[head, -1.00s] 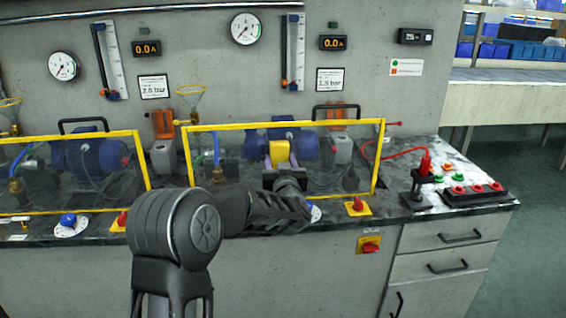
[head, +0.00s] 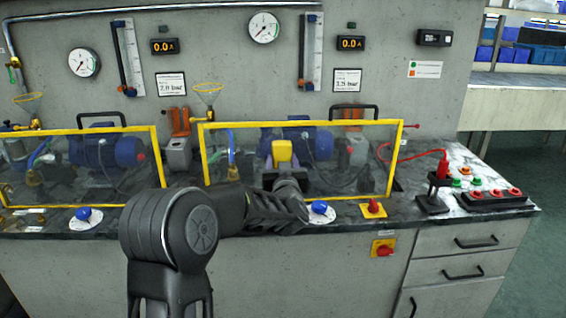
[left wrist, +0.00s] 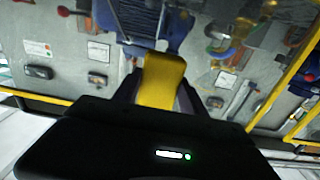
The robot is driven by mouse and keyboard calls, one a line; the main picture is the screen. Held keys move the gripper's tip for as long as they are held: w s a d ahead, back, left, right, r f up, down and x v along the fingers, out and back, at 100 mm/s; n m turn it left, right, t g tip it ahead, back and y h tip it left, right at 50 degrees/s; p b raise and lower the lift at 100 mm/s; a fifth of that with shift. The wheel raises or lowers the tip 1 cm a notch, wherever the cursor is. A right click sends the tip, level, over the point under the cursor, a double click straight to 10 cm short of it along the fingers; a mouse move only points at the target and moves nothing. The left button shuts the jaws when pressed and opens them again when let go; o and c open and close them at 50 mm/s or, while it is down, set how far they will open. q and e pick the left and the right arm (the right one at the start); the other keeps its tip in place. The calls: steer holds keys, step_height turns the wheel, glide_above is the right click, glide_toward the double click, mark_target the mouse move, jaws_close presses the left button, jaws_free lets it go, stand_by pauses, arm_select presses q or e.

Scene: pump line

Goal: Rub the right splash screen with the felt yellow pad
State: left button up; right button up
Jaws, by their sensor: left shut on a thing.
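The right splash screen (head: 352,160) is a clear panel in a yellow frame, standing on the counter in front of a blue pump. My left gripper (head: 282,168) is in front of this screen, left of its middle. It is shut on the yellow pad (head: 281,151), which is held up against or just before the clear panel; I cannot tell whether they touch. In the left wrist view the pad (left wrist: 162,80) sits between the fingers (left wrist: 160,95), with the screen's yellow frame beyond. My right gripper is not in view.
A left splash screen (head: 78,128) stands beside it. Blue knobs (head: 320,207) and a red knob on a yellow plate (head: 373,208) sit along the counter's front edge. At the right are a red probe on a black stand (head: 436,190) and a button box (head: 495,198).

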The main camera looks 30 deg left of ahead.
arm_select(q)
steer(key=shift+s+a+b, duration=0.25)
steer(key=shift+s+a, duration=0.1)
steer(key=shift+a, duration=0.2)
steer(key=shift+s+a+b, duration=0.25)
steer(key=shift+s+a, duration=0.05)
steer(key=shift+a, duration=0.2)
steer(key=shift+s+a, duration=0.4)
steer(key=shift+a, duration=0.1)
steer(key=shift+v, duration=3)
steer(key=v, duration=0.3)
